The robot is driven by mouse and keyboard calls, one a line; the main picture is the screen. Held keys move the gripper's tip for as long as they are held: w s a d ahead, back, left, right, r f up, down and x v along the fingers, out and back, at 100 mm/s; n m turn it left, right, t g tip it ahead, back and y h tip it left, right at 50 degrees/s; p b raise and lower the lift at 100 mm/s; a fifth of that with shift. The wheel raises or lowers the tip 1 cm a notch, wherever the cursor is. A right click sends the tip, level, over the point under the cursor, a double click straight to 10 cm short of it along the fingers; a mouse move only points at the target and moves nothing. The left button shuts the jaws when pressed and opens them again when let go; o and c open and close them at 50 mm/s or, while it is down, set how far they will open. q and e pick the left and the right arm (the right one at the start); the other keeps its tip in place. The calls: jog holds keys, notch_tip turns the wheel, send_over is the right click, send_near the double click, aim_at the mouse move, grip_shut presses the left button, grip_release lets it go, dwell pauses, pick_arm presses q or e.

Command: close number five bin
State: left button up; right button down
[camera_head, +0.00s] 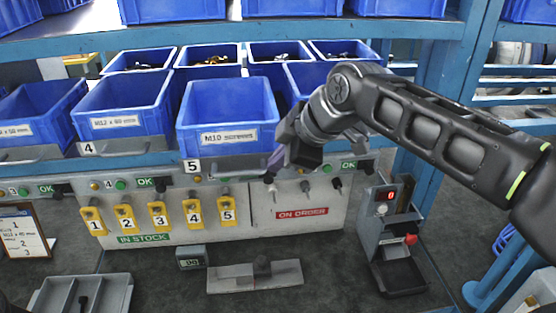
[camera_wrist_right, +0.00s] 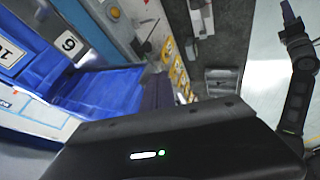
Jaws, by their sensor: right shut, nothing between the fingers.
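The number five bin is the blue bin labelled M10 screws (camera_head: 227,141), in the middle of the head view. A "5" tag (camera_head: 193,166) is at its lower left. It stands further forward than the bins on either side. My right gripper (camera_head: 273,170) is shut and empty, at the bin's lower right front corner. I cannot tell whether it touches the bin.
The M12 bin (camera_head: 118,122) with tag 4 stands to the left. More blue bins fill the back row and upper shelf. Below are yellow numbered tags (camera_head: 158,214), an on-order panel (camera_head: 302,213) and a device with a red display (camera_head: 389,222). A blue post (camera_head: 436,110) rises at right.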

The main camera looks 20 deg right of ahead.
jog(key=w+d, duration=0.1)
jog(key=w, duration=0.2)
jog(key=w+p, duration=0.1)
jog(key=w, duration=0.2)
jog(key=w+d+p, duration=0.1)
jog(key=w, duration=0.3)
jog(key=shift+d, duration=0.3)
jog(key=shift+r, duration=0.1)
pick_arm(q)
jog(key=shift+s+r, duration=0.2)
jog(key=shift+r, duration=0.75)
